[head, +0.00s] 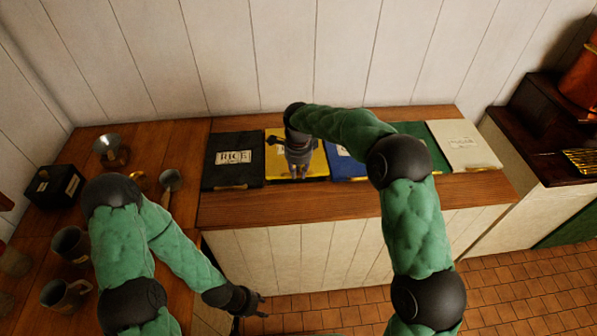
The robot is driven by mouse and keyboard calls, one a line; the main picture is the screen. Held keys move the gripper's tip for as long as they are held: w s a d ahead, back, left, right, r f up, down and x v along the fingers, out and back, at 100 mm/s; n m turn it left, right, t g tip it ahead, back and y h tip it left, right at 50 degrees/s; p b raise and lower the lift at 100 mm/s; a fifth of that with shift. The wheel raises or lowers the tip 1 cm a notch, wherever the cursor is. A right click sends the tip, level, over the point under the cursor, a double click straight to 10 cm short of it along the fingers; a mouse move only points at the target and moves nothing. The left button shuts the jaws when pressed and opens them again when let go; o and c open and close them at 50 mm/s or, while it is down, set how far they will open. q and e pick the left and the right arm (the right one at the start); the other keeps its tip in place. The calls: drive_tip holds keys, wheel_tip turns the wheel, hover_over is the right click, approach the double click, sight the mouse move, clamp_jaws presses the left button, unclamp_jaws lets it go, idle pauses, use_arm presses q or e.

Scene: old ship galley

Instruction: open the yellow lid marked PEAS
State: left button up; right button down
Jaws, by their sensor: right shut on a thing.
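The yellow lid (275,167) lies in the row of bin lids on the wooden counter, between a black lid and a blue lid. My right gripper (300,175) comes down over its middle and front edge and is shut on its front handle. The gripper and wrist cover the lid's label and most of the handle. A thin dark line shows along the lid's front edge; I cannot tell if it is a gap or a shadow. My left gripper (262,305) hangs low in front of the counter, open and empty, away from the lids.
The black lid marked RICE (233,160) is left of it; a blue lid (343,163), a green lid (415,135) and a cream lid (463,146) are to the right. Mugs (64,294), a funnel (111,150) and a dark box (54,187) stand on the left counter. A plank wall rises behind.

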use_arm(q)
wheel_tip(320, 180, up, 12)
drive_tip(key=p, duration=1.1)
drive_tip(key=shift+s+r, duration=0.2)
drive_tip(key=shift+s, duration=0.05)
use_arm(e)
drive_tip(key=w+r, duration=0.7)
drive_tip(key=r, duration=0.6)
drive_tip(key=shift+w+r, duration=0.25)
drive_tip(key=shift+w, duration=0.1)
use_arm(q)
drive_tip(key=shift+c, duration=0.3)
use_arm(e)
drive_tip(key=shift+f, duration=0.1)
